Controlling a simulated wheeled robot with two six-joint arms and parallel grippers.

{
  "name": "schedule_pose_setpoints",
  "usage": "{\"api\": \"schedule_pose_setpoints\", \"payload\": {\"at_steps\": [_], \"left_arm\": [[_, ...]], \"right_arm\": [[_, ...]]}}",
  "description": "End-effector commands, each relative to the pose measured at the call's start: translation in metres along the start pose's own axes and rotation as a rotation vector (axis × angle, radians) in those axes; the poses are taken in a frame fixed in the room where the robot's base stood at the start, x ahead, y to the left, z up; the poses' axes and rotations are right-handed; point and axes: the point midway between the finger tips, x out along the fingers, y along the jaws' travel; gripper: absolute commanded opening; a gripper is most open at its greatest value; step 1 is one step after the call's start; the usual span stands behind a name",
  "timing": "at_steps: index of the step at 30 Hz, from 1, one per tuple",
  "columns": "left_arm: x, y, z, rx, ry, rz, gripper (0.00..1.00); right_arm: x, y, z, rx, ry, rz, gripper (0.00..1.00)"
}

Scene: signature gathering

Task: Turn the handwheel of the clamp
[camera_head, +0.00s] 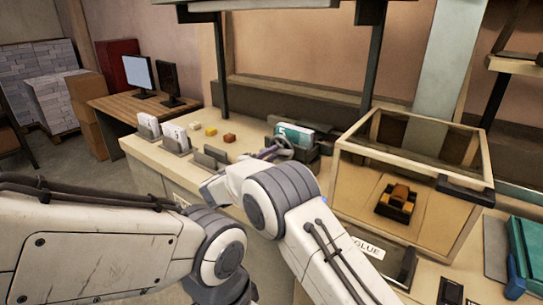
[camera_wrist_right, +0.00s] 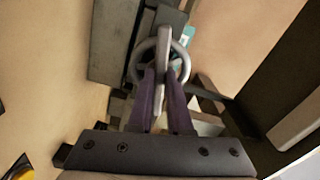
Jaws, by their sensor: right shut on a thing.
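The handwheel (camera_head: 284,146) of the clamp (camera_head: 304,148) is a grey ring on the bench, beside a teal booklet marked 5 (camera_head: 292,131). In the right wrist view the handwheel (camera_wrist_right: 162,62) lies straight ahead, with a grey bar running across its middle. My right gripper (camera_head: 268,153) reaches the wheel in the head view. Its purple fingers (camera_wrist_right: 163,88) are shut on the wheel's bar, one on each side. My left arm enters from the left in the head view, but its gripper does not show.
A clear case (camera_head: 345,185) with a yellow-black object (camera_head: 397,200) stands right of the clamp. White numbered cards (camera_head: 148,124) in holders and small yellow and brown blocks (camera_head: 211,130) sit to the left. A teal binder (camera_head: 525,250) lies at far right.

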Motion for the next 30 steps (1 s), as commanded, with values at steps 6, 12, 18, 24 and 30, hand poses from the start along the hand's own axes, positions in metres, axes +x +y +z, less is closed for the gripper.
{"api": "schedule_pose_setpoints", "payload": {"at_steps": [6,12,18,24,30], "left_arm": [[-0.0046,0.0003,-0.0003,0.000,0.000,0.000,0.00],[-0.0081,0.0006,-0.0005,0.000,0.000,0.000,0.00],[-0.0104,0.0007,-0.0005,0.000,0.000,0.000,0.00],[-0.0112,0.0008,-0.0006,0.000,0.000,0.000,0.00],[-0.0113,0.0008,-0.0006,0.000,0.000,0.000,0.00]], "right_arm": [[-0.0012,0.0007,0.0007,-0.188,-0.003,0.001,0.00],[-0.0013,0.0012,0.0008,-0.323,-0.003,0.001,0.00],[-0.0013,0.0021,0.0009,-0.409,-0.003,0.001,0.00],[-0.0014,0.0027,0.0010,-0.451,-0.003,0.001,0.00],[-0.0014,0.0030,0.0011,-0.462,-0.004,0.001,0.00]]}}
